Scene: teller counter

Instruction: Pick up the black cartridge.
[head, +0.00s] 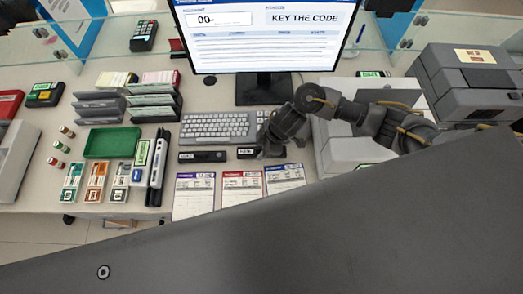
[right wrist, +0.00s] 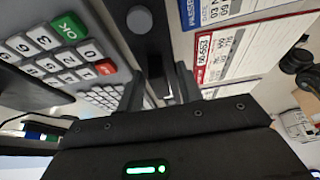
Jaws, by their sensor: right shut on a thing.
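The right arm reaches in from the right in the head view, and its gripper (head: 262,148) points down just in front of the keyboard. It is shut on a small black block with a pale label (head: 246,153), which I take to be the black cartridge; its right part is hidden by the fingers. In the right wrist view the two dark fingers (right wrist: 162,88) close around a dark piece (right wrist: 155,68), seen only in part. Whether it is lifted off the counter I cannot tell. My left gripper is not in view.
A longer black labelled bar (head: 203,156) lies just left of the gripper. The grey keyboard (head: 215,128) is behind, and three printed cards (head: 242,186) lie in front. The monitor (head: 262,40) stands at the back. A green tray (head: 112,143) is at the left, grey machines (head: 470,85) at the right.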

